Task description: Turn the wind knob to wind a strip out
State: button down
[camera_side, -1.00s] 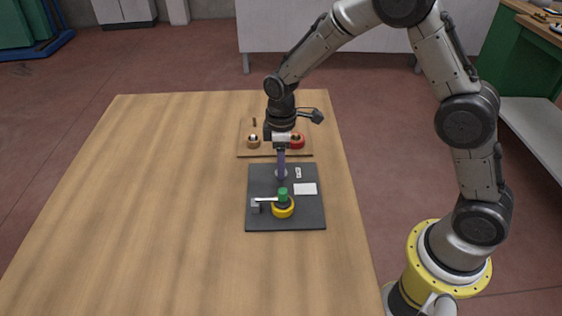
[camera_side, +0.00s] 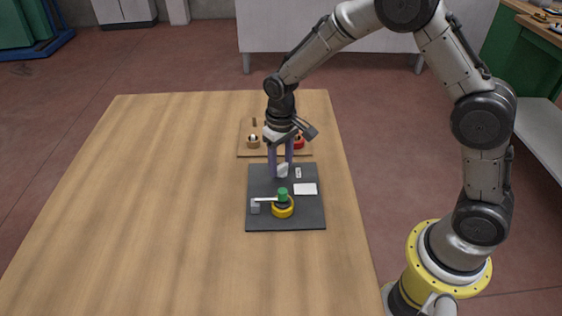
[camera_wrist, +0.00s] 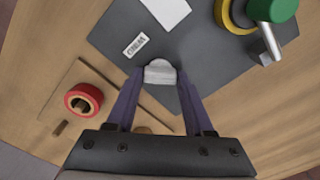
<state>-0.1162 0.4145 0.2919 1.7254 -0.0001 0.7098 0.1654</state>
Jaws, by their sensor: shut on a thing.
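The wind knob (camera_side: 282,171), a pale grey knob with a flat grip, stands at the far edge of the dark base plate (camera_side: 260,221). It also shows in the wrist view (camera_wrist: 160,73), between the tips of my two purple fingers. My gripper (camera_side: 281,169) points down from above and is shut on the knob, one finger on each side. A green cylinder (camera_side: 283,194) stands over a yellow ring (camera_side: 283,211) nearer the front of the plate. A metal arm (camera_side: 265,200) reaches left from the green cylinder. No wound-out strip is clear to see.
A small marked label (camera_side: 298,173) and a white card (camera_side: 305,189) lie right of the knob. A wooden board (camera_side: 246,152) behind holds a red roll (camera_wrist: 83,98) and a tan roll (camera_side: 253,142). The table's left side is clear.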

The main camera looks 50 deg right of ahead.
aim_at(281, 166)
jog(key=m, duration=0.4)
jog(key=shift+m, duration=1.8)
jog(key=shift+c, duration=1.4)
grip_release()
jog(key=shift+r, duration=0.1)
notch_tip(281, 166, up, 14)
